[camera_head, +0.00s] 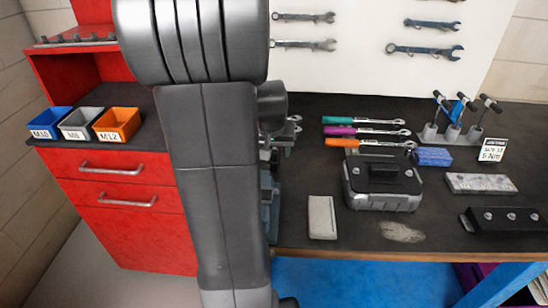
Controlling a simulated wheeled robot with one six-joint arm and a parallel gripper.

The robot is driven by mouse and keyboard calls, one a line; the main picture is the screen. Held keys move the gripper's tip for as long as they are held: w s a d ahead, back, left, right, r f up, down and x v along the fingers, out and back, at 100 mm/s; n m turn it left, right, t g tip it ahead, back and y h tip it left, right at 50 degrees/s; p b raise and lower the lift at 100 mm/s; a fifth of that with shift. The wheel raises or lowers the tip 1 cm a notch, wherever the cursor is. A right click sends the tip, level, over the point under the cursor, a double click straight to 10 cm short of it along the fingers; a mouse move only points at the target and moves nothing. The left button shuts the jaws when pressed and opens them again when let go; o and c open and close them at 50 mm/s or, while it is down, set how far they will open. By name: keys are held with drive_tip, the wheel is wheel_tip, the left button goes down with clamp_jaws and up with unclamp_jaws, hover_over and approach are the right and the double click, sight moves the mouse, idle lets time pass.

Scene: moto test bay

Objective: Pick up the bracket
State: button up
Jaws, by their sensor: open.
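No part is plainly marked as the bracket. A black bar with several round silver bolts on it (507,220) lies at the right front of the dark bench and may be it. A flat grey metal plate (482,183) lies just behind it, apart from it. My grey arm hangs down through the middle of the view and hides part of the bench and the red cabinet's edge. My gripper is not in view.
A silver and black case (383,184) and a pale block (321,217) stand on the bench (445,240). Behind are coloured torque wrenches (365,132), a blue block (432,157), upright T-handled tools (455,118) and a torque sign (492,150). Small bins (82,124) top the red cabinet (125,210).

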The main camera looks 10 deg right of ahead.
drive_tip(key=shift+x, duration=1.65)
drive_tip(key=shift+d, duration=0.1)
drive_tip(key=c, duration=1.2)
